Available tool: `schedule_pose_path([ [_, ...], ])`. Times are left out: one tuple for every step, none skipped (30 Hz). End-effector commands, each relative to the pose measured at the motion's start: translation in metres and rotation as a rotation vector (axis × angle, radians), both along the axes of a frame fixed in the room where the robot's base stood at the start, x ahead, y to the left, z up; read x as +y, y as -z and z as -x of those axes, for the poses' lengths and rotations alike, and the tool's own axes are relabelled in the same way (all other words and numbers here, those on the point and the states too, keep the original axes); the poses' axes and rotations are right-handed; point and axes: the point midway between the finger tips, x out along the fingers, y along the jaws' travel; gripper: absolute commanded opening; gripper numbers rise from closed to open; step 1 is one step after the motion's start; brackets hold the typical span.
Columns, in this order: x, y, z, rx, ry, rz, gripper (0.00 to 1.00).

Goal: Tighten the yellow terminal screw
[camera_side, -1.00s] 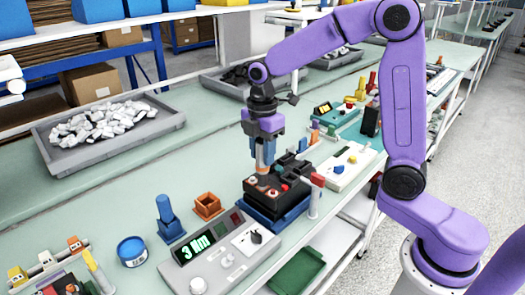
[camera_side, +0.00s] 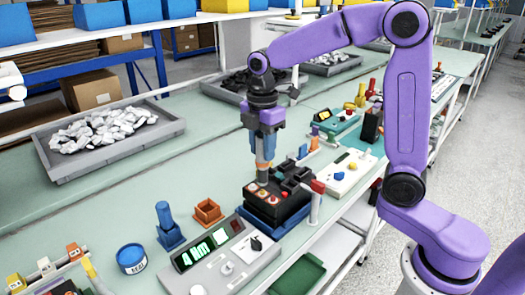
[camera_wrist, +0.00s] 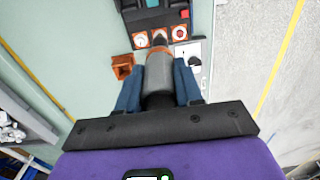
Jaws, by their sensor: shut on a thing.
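My gripper (camera_side: 264,150) points down, its blue fingers shut on a grey and orange driver (camera_wrist: 160,72). The black breaker block (camera_side: 290,207) stands on a blue base (camera_side: 272,222) below it. In the wrist view the block shows three terminals in a row: a left one (camera_wrist: 141,40), a middle one largely behind the driver tip, and a right one with a red centre (camera_wrist: 180,33). The driver's end appears just above the block; I cannot tell whether it touches. I cannot make out which screw is yellow.
A grey console (camera_side: 228,262) with a lit display stands in front of the block. An orange open box (camera_side: 208,212), a blue post on a stand (camera_side: 165,226) and a blue round tin (camera_side: 131,255) lie to the left. A red-topped post (camera_side: 316,203) stands close on the right.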

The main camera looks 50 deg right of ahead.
Motion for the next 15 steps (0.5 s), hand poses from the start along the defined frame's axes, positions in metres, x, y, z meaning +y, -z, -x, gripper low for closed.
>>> schedule_pose_path([
  [0.000,-0.003,-0.001,-0.004,0.000,-0.001,0.00],
  [0.000,-0.005,-0.001,-0.004,0.000,-0.001,0.00],
  [0.000,-0.007,-0.001,-0.004,0.000,-0.001,0.00],
  [0.000,-0.009,-0.001,-0.004,0.000,-0.001,0.00],
  [0.000,-0.010,-0.001,-0.004,0.000,-0.001,0.00],
  [0.000,-0.012,-0.001,-0.004,0.000,-0.001,0.00],
  [0.000,-0.013,-0.001,-0.004,0.000,-0.001,0.00],
  [0.000,-0.015,-0.001,-0.004,0.000,-0.001,0.00],
  [0.000,-0.017,-0.001,-0.004,0.000,-0.001,0.00],
  [0.000,-0.019,-0.001,-0.004,0.000,-0.001,0.00],
  [0.000,-0.020,-0.001,-0.004,-0.001,-0.001,0.00],
  [0.000,-0.022,-0.001,-0.005,-0.001,-0.001,0.00],
  [0.000,-0.023,-0.001,-0.005,-0.001,-0.001,0.00],
  [0.000,-0.024,-0.001,-0.004,-0.001,-0.001,0.00],
  [0.000,-0.025,0.000,-0.003,-0.001,-0.001,0.00],
])
